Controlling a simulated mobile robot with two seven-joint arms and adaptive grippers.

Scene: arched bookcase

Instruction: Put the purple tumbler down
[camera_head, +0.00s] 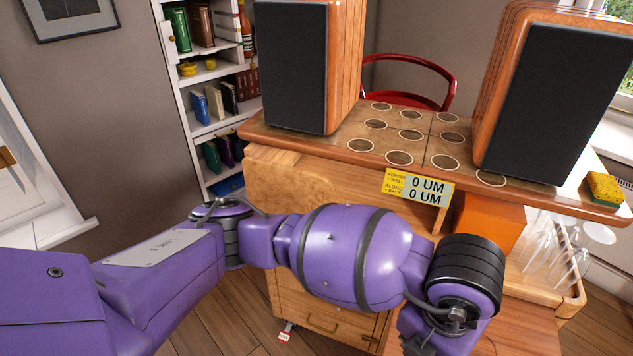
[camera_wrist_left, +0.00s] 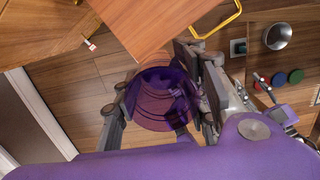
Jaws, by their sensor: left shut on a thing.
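The purple tumbler (camera_wrist_left: 155,103) is see-through and shows in the left wrist view, between the fingers of my left gripper (camera_wrist_left: 163,92). The gripper is shut on it. The tumbler hangs with wooden floor behind it, beside the edge of an orange-brown wooden panel (camera_wrist_left: 140,22). I cannot tell its height above the floor. In the head view my purple left arm crosses in front of the cabinet, and its gripper and the tumbler do not show there. My right gripper is in neither view.
Two speakers (camera_head: 293,70) (camera_head: 550,95) flank ringed spots on the wooden top (camera_head: 412,132). A sponge (camera_head: 604,188) lies at its right end. Clear glasses (camera_head: 560,240) stand in a wooden rack at right. A bookcase (camera_head: 187,125) stands behind. A yellow handle (camera_wrist_left: 222,20) is near the gripper.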

